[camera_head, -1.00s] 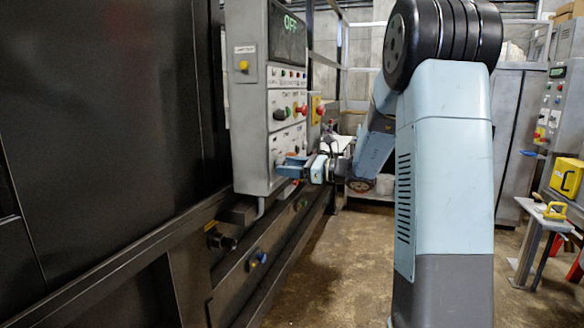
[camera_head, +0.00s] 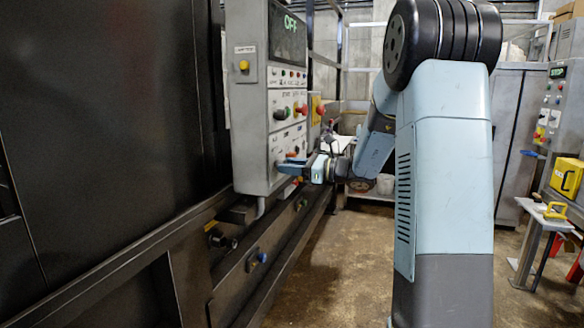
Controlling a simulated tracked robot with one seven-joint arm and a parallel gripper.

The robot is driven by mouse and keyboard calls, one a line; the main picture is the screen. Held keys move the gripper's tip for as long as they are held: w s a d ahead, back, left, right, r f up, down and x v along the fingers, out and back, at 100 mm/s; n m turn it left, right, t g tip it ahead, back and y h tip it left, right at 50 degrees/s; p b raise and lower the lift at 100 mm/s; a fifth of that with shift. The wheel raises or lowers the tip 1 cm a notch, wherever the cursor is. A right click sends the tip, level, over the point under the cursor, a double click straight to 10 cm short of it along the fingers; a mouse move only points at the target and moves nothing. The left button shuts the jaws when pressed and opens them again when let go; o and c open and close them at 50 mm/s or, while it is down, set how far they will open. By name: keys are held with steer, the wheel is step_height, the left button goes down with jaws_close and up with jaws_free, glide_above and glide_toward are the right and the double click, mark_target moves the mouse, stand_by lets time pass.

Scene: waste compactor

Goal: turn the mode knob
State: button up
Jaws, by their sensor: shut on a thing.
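The grey control panel (camera_head: 252,135) is fixed to the dark machine at centre left, its screen (camera_head: 290,36) reading OFF. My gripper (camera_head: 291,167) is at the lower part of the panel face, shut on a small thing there. The jaws hide that thing, so I cannot see the mode knob itself or which way it points. My arm reaches in from the right to the panel.
The dark compactor body (camera_head: 95,110) fills the left side, with a rail below the panel. A small table (camera_head: 545,216) with a yellow-handled tool and a yellow box (camera_head: 566,177) stand at the right. The floor in the middle is clear.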

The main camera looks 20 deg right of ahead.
steer(key=shift+a+n+h, duration=0.15)
steer(key=shift+n, duration=4.25)
steer(key=shift+a+n+h, duration=0.1)
steer(key=shift+n+h, duration=0.05)
steer(key=shift+n, duration=4.25)
steer(key=o, duration=1)
steer(key=shift+d, duration=0.1)
steer(key=shift+o, duration=0.2)
steer(key=shift+r, duration=0.1)
steer(key=shift+d, duration=0.15)
